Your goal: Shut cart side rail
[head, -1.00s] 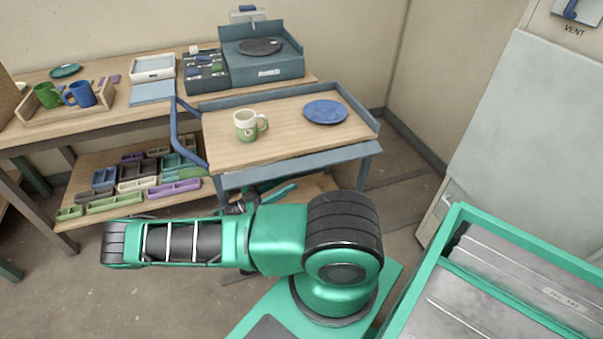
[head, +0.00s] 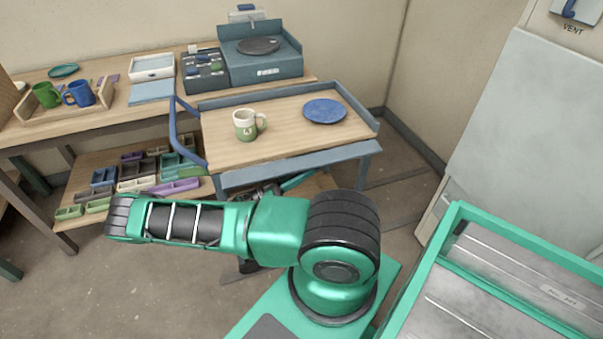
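The cart (head: 262,147) has a pale wooden top with blue-grey edges. Raised rails stand along its back (head: 265,95) and right (head: 358,108) sides. Along the near side a blue-grey band (head: 300,170) sits at or below the level of the top; I cannot tell whether it is a lowered rail or the frame. My gripper (head: 248,266) is mostly hidden behind my green arm, in front of and below the cart's near side. A dark part of it shows under the arm. Its fingers cannot be made out, and it appears apart from the near band.
A white-and-green mug (head: 245,125) and a blue plate (head: 325,111) stand on the cart. A blue handle (head: 176,130) juts from its left end. A workbench (head: 115,115) stands behind left. A green-framed rack (head: 490,240) is close at right.

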